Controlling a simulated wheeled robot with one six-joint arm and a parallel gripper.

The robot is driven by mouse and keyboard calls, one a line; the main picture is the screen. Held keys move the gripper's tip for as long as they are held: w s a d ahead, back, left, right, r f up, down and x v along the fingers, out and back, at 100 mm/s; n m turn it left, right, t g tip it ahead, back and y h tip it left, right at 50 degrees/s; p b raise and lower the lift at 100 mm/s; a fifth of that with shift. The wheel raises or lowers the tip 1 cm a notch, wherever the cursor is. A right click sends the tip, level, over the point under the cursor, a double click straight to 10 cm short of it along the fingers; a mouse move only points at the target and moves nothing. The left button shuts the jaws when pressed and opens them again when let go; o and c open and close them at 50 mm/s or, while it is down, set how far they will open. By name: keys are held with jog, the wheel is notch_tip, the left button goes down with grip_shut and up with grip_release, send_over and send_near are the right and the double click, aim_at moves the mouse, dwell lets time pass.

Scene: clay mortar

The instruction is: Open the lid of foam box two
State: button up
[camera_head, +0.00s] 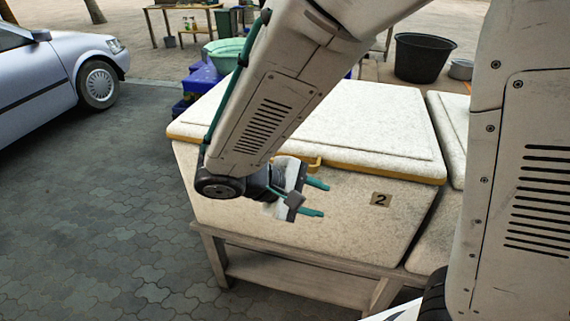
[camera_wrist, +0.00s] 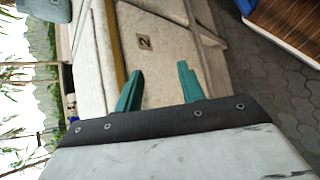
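Foam box two (camera_head: 330,210) is a speckled off-white box marked with a "2" label, on a wooden stand. Its lid (camera_head: 370,120) has a yellow-brown lower edge and lies flat and closed on the box. A small yellow handle (camera_head: 312,162) shows at the lid's front edge, partly hidden by my gripper. My gripper (camera_head: 318,198) is in front of the box, just below the lid edge, with its two green fingers apart and nothing between them. In the wrist view, the open fingers (camera_wrist: 160,90) point at the box front, with the "2" label (camera_wrist: 144,43) beyond them.
A second foam box lid (camera_head: 450,125) stands close on the right. A black tub (camera_head: 423,57) and a green basin (camera_head: 228,50) are behind. A silver car (camera_head: 50,65) is parked at left. The paving (camera_head: 110,200) between the car and the box is clear.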

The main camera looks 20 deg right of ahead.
jog(key=w+a+f+t+h, duration=0.2)
jog(key=w+a+t, duration=0.65)
jog(key=w, duration=0.25)
jog(key=shift+t, duration=0.25)
jog(key=x, duration=0.7)
jog(key=shift+d+r, duration=0.25)
jog(key=shift+d, duration=0.35)
jog(key=shift+c, duration=0.2)
grip_shut()
